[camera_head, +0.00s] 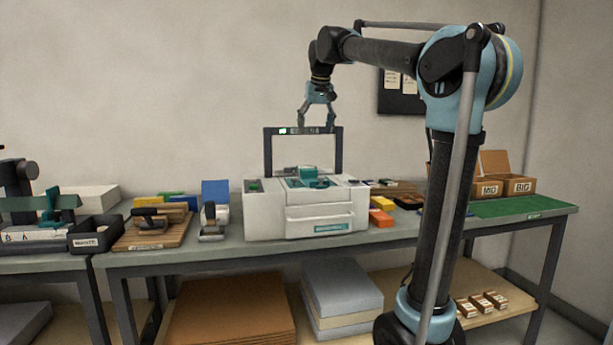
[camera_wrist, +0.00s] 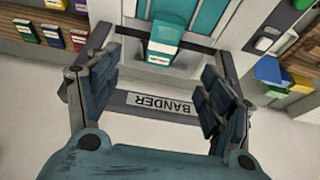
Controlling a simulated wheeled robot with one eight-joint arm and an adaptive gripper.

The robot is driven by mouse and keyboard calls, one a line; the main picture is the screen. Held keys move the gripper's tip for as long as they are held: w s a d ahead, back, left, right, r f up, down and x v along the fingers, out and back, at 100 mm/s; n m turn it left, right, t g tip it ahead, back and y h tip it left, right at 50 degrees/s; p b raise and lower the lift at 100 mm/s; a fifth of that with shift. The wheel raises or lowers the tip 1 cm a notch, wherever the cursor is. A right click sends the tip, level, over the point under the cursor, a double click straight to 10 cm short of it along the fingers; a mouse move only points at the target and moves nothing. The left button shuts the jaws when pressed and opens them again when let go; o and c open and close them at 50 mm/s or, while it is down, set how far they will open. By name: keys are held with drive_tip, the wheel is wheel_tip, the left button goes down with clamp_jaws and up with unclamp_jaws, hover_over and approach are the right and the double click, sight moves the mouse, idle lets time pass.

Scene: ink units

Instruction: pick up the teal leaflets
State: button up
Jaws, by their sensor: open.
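The teal leaflets (camera_head: 308,171) appear as a small stack on top of the white banding machine (camera_head: 306,212), just in front of its black arch (camera_head: 268,155). In the wrist view the teal stack (camera_wrist: 166,37) has a white label band on its near face and lies in the machine's slot, beyond the bar marked BANDER (camera_wrist: 165,104). My gripper (camera_head: 316,124) is open and empty, pointing down above the arch. In the wrist view my gripper (camera_wrist: 163,88) has its fingers spread on either side of the bar, short of the leaflets. Nothing hides the stack's upper face.
A stapler on a wooden board (camera_head: 150,226) and a grey-and-blue device (camera_head: 213,212) stand left of the machine. Orange and yellow blocks (camera_head: 381,210) lie to its right. Open cardboard boxes (camera_head: 502,186) and a green mat (camera_head: 520,206) are at the far right. The arch stands upright near my gripper.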

hover_over(308, 168)
drive_tip(key=s+d, duration=0.1)
drive_tip(key=s, duration=0.2)
drive_tip(key=f, duration=1.1)
drive_tip(key=shift+s+d, duration=0.2)
drive_tip(key=x, duration=0.2)
drive_tip(key=a+x, duration=0.1)
drive_tip(key=x, duration=0.1)
drive_tip(key=shift+w+r, duration=0.1)
drive_tip(key=shift+r, duration=0.05)
drive_tip(key=shift+w+f, duration=0.25)
drive_tip(key=shift+f, duration=0.4)
drive_tip(key=c, duration=1.3)
drive_tip(key=shift+s, duration=0.1)
